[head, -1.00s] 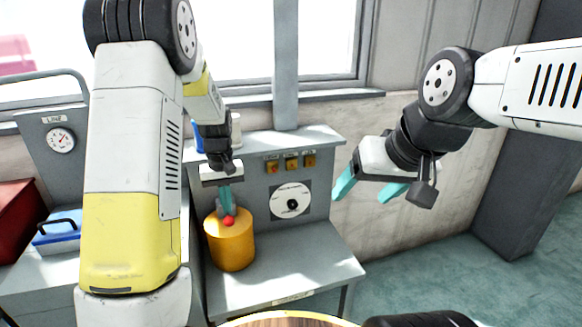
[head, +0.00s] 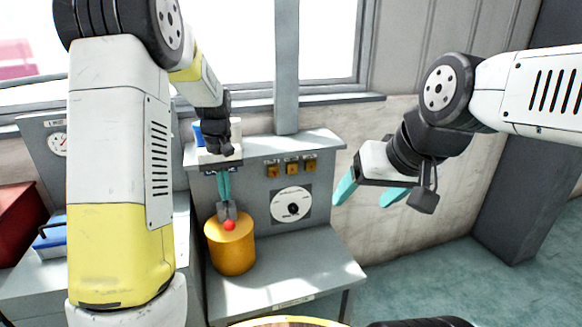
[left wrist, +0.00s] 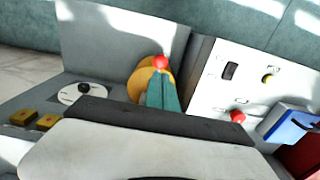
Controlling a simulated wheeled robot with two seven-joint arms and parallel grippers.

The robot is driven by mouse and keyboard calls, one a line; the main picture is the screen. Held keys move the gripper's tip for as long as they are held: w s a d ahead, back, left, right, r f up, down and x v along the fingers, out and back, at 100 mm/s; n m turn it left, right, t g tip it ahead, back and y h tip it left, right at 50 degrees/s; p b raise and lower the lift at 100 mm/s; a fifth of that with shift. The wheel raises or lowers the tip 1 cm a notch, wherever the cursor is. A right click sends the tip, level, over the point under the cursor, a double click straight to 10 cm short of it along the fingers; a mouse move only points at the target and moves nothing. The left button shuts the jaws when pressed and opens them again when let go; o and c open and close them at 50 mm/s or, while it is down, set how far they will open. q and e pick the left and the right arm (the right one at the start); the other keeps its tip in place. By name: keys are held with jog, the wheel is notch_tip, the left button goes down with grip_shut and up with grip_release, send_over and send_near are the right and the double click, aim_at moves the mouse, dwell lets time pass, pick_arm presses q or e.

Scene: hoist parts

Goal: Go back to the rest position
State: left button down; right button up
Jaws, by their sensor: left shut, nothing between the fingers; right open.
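My left gripper (head: 224,198) has its teal fingers together and empty, just above an orange-yellow cylinder (head: 232,252) on the grey bench. A red ball (head: 229,226) and a small grey piece (head: 227,211) show at the cylinder's top. In the left wrist view the shut fingers (left wrist: 163,92) reach toward the red ball (left wrist: 160,62), with part of the cylinder (left wrist: 143,80) behind them. Whether the fingertips touch the grey piece I cannot tell. My right gripper (head: 367,195) is open and empty, in the air right of the bench.
The grey bench (head: 290,276) has a back panel with several orange switches (head: 292,169) and a white dial (head: 291,204). A blue-and-white box (head: 50,240) and a red box (head: 15,212) stand at the left. A round wooden edge (head: 288,322) shows at the bottom. Floor at right is clear.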

pick_arm(q)
jog(key=s+r+m+t, duration=0.1)
jog(key=s+r, duration=0.3)
jog(key=s, duration=0.4)
jog(key=s+d+r+m+t+h, duration=0.1)
jog(key=s+r+t, duration=0.2)
jog(key=s+r, duration=0.2)
jog(key=s+d+r+m+t+h, duration=0.1)
jog(key=s+r, duration=0.4)
jog(key=s, duration=0.6)
jog(key=shift+s+m+t, duration=0.15)
jog(key=shift+m+t, duration=0.25)
jog(key=shift+t, duration=0.2)
jog(key=shift+d+r, duration=0.1)
dwell(0.3)
